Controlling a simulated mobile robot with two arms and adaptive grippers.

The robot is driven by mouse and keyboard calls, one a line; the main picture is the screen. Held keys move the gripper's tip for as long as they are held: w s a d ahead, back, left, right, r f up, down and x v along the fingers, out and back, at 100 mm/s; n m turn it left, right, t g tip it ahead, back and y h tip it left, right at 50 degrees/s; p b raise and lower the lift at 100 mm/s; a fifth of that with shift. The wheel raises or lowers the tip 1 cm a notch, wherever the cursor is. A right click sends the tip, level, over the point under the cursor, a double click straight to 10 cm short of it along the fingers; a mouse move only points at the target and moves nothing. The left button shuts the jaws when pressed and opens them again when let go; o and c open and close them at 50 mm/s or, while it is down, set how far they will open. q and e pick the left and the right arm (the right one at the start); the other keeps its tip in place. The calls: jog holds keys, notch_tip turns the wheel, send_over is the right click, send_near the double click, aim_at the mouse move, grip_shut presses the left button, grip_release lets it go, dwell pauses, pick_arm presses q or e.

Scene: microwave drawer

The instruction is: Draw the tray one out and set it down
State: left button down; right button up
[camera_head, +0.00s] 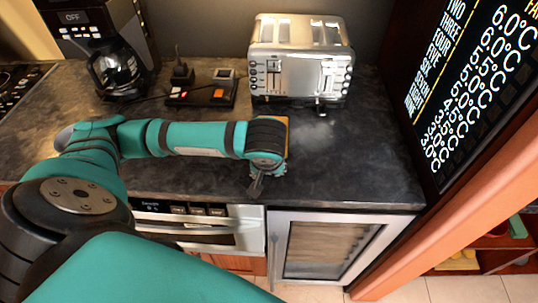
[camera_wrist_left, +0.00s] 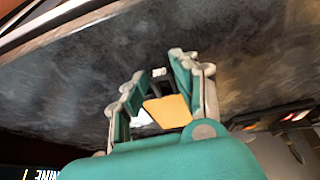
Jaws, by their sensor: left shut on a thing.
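My left gripper (camera_head: 257,187) hangs over the front part of the dark counter, near its front edge. In the left wrist view my left gripper (camera_wrist_left: 155,85) has its green-padded fingers on either side of a flat yellow-orange piece (camera_wrist_left: 168,111), and it is shut on that piece. A dark bar and a small white part show just behind the piece. I cannot tell whether this is part of tray one. An orange strip shows beside the wrist in the head view. No tray can be made out for certain. My right gripper is not in view.
A toaster (camera_head: 301,72), a coffee maker (camera_head: 112,58) and a dark block with lit switches (camera_head: 203,93) stand at the back. A drawer front (camera_head: 195,232) and a glass-doored cooler (camera_head: 335,245) are below the counter (camera_head: 360,165). A temperature screen (camera_head: 475,75) is at right.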

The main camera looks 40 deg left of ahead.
aim_at(267, 195)
pick_arm(q)
jog(key=shift+s+d+b, duration=0.25)
jog(key=shift+s+d, duration=0.3)
jog(key=shift+s, duration=0.4)
jog(key=shift+s+d+b, duration=0.25)
jog(key=shift+s+d, duration=0.35)
jog(key=shift+s, duration=0.3)
jog(key=shift+s+d+b, duration=0.25)
jog(key=shift+s+d, duration=0.3)
jog(key=shift+s, duration=0.4)
jog(key=shift+a, duration=0.1)
